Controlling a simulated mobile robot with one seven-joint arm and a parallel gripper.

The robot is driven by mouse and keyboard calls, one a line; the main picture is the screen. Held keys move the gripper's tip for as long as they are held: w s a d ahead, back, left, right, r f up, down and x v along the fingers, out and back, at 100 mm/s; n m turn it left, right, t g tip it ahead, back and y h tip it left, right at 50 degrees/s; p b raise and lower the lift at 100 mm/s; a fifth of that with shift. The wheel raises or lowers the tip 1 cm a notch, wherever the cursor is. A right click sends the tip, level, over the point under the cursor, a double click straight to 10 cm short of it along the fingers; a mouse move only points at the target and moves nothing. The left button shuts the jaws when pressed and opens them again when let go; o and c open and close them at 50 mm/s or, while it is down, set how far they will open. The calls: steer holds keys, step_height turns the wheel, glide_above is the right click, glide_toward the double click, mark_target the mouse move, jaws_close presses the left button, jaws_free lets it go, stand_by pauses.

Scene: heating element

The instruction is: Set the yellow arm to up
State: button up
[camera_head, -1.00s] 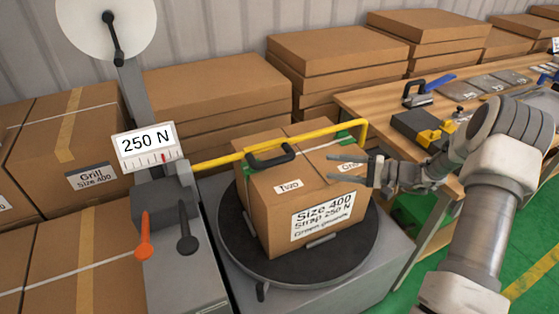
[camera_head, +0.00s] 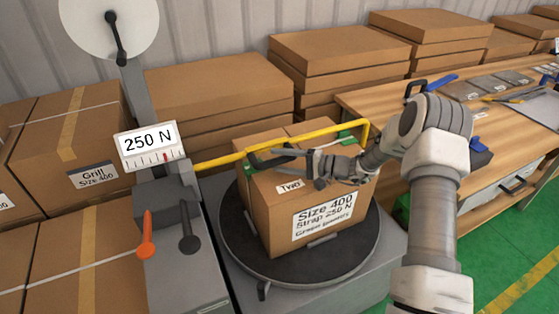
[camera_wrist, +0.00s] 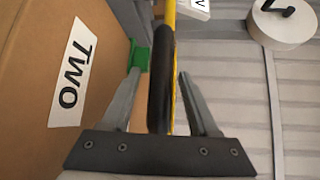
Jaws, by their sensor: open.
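The yellow arm (camera_head: 216,160) is a bar lying low across the top of a cardboard box (camera_head: 275,218), running from the grey post to the far right corner of the box. A black handle (camera_head: 258,161) is fixed on it. My gripper (camera_head: 300,163) is at the handle, over the box top, and partly hides it. In the wrist view the handle (camera_wrist: 160,85) stands between the two open fingers of my gripper (camera_wrist: 158,78), with gaps on both sides. A strip of the yellow arm (camera_wrist: 170,12) shows behind the handle.
The box sits on a dark round turntable (camera_head: 335,265). A "250 N" gauge (camera_head: 150,142), an orange lever (camera_head: 147,228) and a dark lever (camera_head: 187,230) are to the left. Green corner pieces (camera_wrist: 139,55) sit along the strap. A workbench (camera_head: 385,102) with tools is to the right.

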steer(key=shift+w+a, duration=0.1)
steer(key=shift+a, duration=0.2)
jaws_close()
stand_by(1.3)
